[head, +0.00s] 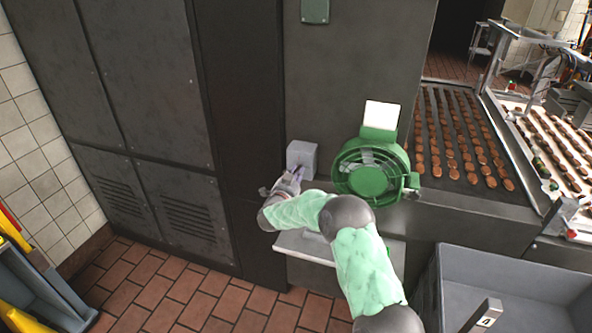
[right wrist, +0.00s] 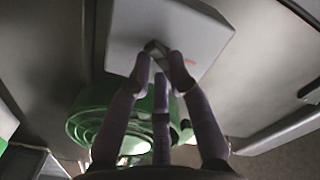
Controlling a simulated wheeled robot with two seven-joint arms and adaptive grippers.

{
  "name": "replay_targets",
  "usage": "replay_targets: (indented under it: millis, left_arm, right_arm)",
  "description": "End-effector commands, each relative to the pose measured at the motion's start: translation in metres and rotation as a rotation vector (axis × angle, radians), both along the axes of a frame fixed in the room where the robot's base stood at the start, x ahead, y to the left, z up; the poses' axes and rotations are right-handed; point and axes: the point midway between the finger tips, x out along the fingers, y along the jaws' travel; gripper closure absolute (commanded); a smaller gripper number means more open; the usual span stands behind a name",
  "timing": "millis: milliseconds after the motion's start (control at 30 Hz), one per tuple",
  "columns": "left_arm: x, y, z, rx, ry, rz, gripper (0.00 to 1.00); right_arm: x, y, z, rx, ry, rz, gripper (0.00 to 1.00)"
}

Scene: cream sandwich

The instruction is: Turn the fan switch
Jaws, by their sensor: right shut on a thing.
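The fan switch is a grey box (head: 302,153) on the dark cabinet wall, left of the green fan (head: 362,180). In the right wrist view the box (right wrist: 200,30) has a small knob (right wrist: 157,47) on its face and a small red mark. My right gripper (head: 296,174) is in front of the box. Its purple fingers (right wrist: 160,75) are shut on the knob, which is partly hidden between the fingertips. The green fan (right wrist: 92,128) also shows behind the fingers. My left gripper is not in view.
A conveyor (head: 455,150) with rows of brown biscuits runs at the right. A grey bin (head: 500,270) stands at the lower right. A tall dark cabinet (head: 150,100) fills the left. A pale ledge (head: 290,242) lies below the switch, and the tiled floor (head: 180,295) is clear.

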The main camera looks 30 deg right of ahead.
Motion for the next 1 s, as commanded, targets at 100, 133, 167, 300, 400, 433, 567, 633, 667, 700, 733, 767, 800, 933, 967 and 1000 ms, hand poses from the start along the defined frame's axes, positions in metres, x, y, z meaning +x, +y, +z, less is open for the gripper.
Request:
replay_targets:
  millis: [100,133,167,300,400,433,567,633,667,700,733,767,800,933,967,1000]
  left_arm:
    - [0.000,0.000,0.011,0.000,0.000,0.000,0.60]
    - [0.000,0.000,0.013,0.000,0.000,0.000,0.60]
    - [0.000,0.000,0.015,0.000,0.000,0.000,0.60]
    - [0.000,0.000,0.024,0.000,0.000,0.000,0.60]
    - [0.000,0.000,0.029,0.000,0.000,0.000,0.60]
    - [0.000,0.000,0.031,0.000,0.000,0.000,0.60]
    - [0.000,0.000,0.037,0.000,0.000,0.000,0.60]
    - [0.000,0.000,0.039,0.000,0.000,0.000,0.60]
    - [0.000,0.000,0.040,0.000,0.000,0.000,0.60]
    - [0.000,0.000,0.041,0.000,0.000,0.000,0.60]
    - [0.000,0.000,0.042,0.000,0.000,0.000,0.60]
    - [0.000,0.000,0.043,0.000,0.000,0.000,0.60]
    - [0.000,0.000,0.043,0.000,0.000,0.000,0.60]
    - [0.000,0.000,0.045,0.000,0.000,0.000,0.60]
    - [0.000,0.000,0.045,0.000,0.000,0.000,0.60]
    - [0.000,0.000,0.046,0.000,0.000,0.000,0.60]
  right_arm:
    - [0.000,0.001,0.001,-0.070,0.088,0.002,1.00]
    - [-0.001,0.001,0.001,-0.087,0.109,0.002,1.00]
    - [-0.001,0.001,0.001,-0.106,0.131,0.002,1.00]
    - [-0.001,0.001,0.001,-0.189,0.228,0.002,1.00]
    - [-0.001,0.001,0.001,-0.243,0.292,0.002,1.00]
    - [-0.001,0.000,0.001,-0.258,0.310,0.002,1.00]
    - [-0.001,0.000,0.001,-0.318,0.380,0.002,1.00]
    - [-0.001,0.000,0.001,-0.346,0.410,0.002,1.00]
    - [-0.001,0.000,0.001,-0.356,0.422,0.002,1.00]
    - [-0.001,0.000,0.001,-0.368,0.436,0.002,1.00]
    - [-0.001,0.000,0.001,-0.377,0.447,0.002,1.00]
    - [-0.001,0.000,0.001,-0.384,0.455,0.002,1.00]
    - [-0.001,0.000,0.001,-0.394,0.467,0.002,1.00]
    - [-0.001,0.000,0.000,-0.416,0.493,0.002,1.00]
    - [-0.001,0.000,0.000,-0.420,0.497,0.002,1.00]
    - [-0.001,0.000,0.000,-0.423,0.501,0.002,1.00]
